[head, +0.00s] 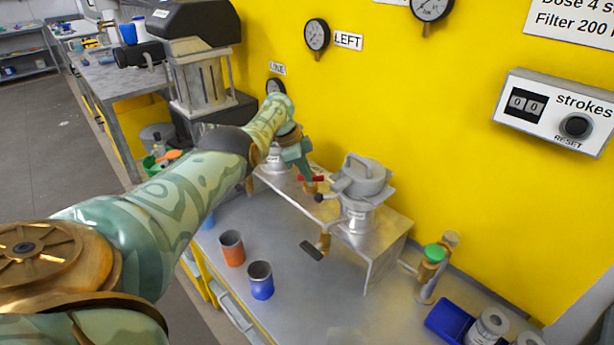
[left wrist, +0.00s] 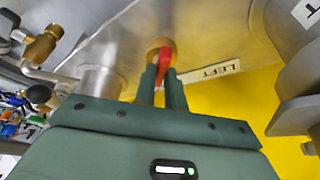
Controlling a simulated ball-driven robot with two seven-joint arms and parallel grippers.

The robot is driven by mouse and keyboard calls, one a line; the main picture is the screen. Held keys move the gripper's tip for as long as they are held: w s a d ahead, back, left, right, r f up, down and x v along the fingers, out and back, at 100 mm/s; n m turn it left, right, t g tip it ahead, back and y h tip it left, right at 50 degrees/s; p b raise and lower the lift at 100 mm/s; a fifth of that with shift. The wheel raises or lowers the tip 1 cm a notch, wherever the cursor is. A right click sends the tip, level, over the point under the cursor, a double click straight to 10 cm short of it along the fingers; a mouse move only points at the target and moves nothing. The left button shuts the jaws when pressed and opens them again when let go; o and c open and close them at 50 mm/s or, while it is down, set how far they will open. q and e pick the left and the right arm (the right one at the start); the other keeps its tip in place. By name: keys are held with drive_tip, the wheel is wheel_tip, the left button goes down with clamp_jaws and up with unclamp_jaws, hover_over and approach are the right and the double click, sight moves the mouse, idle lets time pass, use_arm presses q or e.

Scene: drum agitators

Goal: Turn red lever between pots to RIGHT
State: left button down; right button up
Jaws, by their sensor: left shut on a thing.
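The red lever (head: 318,178) sits on a brass fitting on the metal stand, between a grey pot (head: 357,185) on the right and another pot (head: 275,160) partly hidden behind my left arm. My left gripper (head: 305,180) reaches in from the left and is shut on the lever. In the left wrist view, the red lever (left wrist: 167,56) shows between the two green fingers (left wrist: 163,82), with a brass fitting behind it. A LEFT label (left wrist: 215,71) is beside it. My right gripper is not in view.
The metal stand (head: 385,238) stands on a grey bench. An orange cup (head: 232,248) and a blue cup (head: 261,281) stand in front of it. A brass valve with a green top (head: 434,253) and a blue box (head: 450,318) are at right. The yellow wall is close behind.

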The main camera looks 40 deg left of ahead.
use_arm(q)
drive_tip(key=shift+s+f, duration=0.1)
idle(0.3)
drive_tip(key=c, duration=1.5)
unclamp_jaws()
drive_tip(key=shift+o, duration=0.2)
drive_tip(key=p+v, duration=1)
drive_tip(key=v, duration=0.6)
drive_tip(key=shift+r, duration=0.2)
